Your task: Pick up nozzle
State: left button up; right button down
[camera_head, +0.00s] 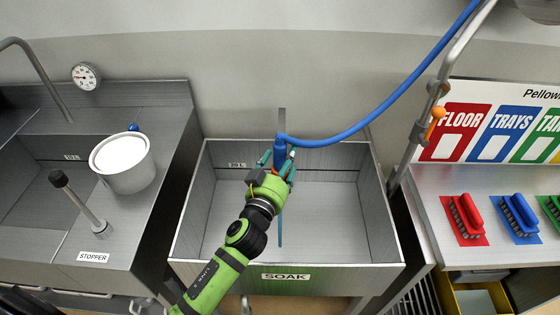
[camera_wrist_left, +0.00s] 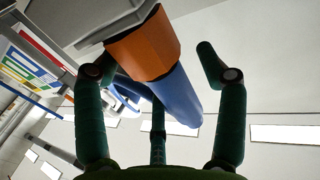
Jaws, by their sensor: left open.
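The nozzle (camera_head: 280,150) is blue with an orange part and joins the blue hose, above the back of the soak sink. In the left wrist view the nozzle (camera_wrist_left: 178,97) appears large, with a wide orange collar and a blue body, slanting between my spread fingers. My left gripper (camera_head: 277,162) reaches up over the sink to the nozzle and is open around it. Its dark green fingers show on both sides in the left wrist view (camera_wrist_left: 155,65), and a third is lower in the middle. Whether any finger touches the nozzle is unclear. My right gripper is not in view.
The soak sink (camera_head: 335,265) looks empty apart from a thin upright bar. The blue hose (camera_head: 400,92) curves up to the right. A white bucket (camera_head: 122,165) and a stopper lever (camera_head: 80,205) stand left. Red and blue brushes (camera_head: 518,215) lie on the right counter.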

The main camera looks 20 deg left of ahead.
aim_at(281, 152)
pick_arm(q)
jog(key=shift+c, duration=0.4)
jog(key=c, duration=1.1)
jog(key=shift+r, duration=0.1)
jog(key=shift+r, duration=0.1)
jog(key=shift+r, duration=0.3)
jog(key=shift+c, duration=0.5)
notch_tip(281, 152, up, 4)
jog(key=shift+f, duration=0.15)
jog(key=s+d+r+p, duration=0.1)
jog(key=s+d+r, duration=0.1)
jog(key=s+r, duration=0.1)
jog(key=s+d+r, duration=0.2)
jog(key=s+r, duration=0.1)
jog(key=r, duration=0.1)
jog(key=s+d+r+p, duration=0.1)
jog(key=s+d+r, duration=0.1)
jog(key=s+r, duration=0.1)
jog(key=shift+s+d+r+p, duration=0.15)
jog(key=shift+d+r, duration=0.05)
jog(key=shift+r, duration=0.2)
jog(key=shift+s+d+r+p, duration=0.1)
jog(key=shift+d+r+p, duration=0.1)
jog(key=shift+r, duration=0.15)
